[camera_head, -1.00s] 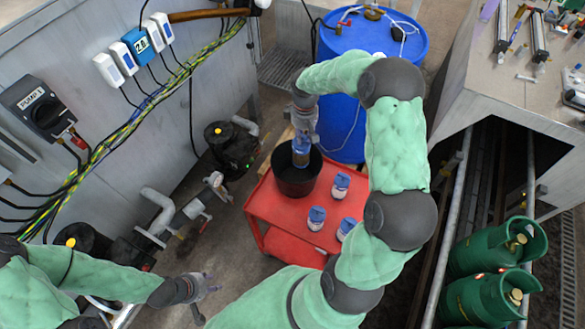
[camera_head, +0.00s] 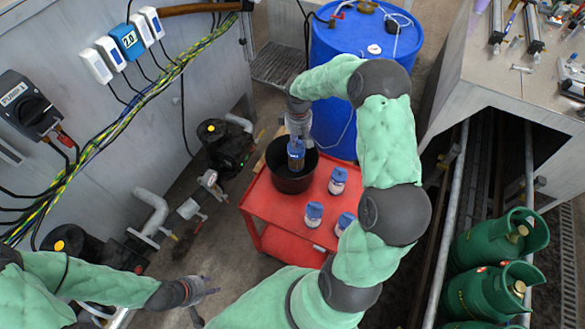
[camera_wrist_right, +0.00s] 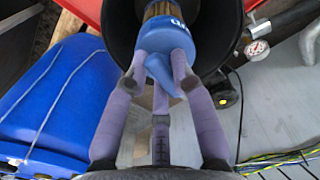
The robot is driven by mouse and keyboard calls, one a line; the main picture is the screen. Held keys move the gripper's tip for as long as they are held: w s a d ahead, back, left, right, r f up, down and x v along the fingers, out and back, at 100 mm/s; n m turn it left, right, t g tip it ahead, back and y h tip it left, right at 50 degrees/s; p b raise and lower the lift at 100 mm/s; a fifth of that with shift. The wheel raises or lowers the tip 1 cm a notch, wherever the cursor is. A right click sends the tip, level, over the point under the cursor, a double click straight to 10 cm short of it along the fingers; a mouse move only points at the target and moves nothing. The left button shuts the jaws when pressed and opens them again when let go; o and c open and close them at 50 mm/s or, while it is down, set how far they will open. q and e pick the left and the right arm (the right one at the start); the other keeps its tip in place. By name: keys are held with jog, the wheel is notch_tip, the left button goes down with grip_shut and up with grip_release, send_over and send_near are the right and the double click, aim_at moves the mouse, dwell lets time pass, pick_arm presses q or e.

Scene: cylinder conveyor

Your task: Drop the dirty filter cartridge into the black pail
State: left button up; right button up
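My right gripper (camera_head: 297,132) is shut on the dirty filter cartridge (camera_head: 296,155), which has a blue cap and hangs over the mouth of the black pail (camera_head: 290,184). In the right wrist view the fingers (camera_wrist_right: 165,62) close around the blue cap, and a brownish band of the cartridge body (camera_wrist_right: 162,9) shows beyond it against the pail's dark inside (camera_wrist_right: 122,35). The cartridge's lower end is hidden there. My left gripper (camera_head: 207,298) is empty at the lower left, its fingers spread apart, away from the pail.
The pail stands on a red cart (camera_head: 268,206) beside several white cartridges with blue caps (camera_head: 314,214). A blue drum (camera_head: 345,60) stands behind the cart. Pipes and a pump (camera_head: 222,145) lie left; green gas cylinders (camera_head: 490,240) and a grey bench (camera_head: 500,75) are right.

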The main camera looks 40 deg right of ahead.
jog(key=o, duration=0.3)
notch_tip(320, 180, up, 12)
jog(key=shift+r, duration=0.1)
dwell(0.5)
dwell(0.3)
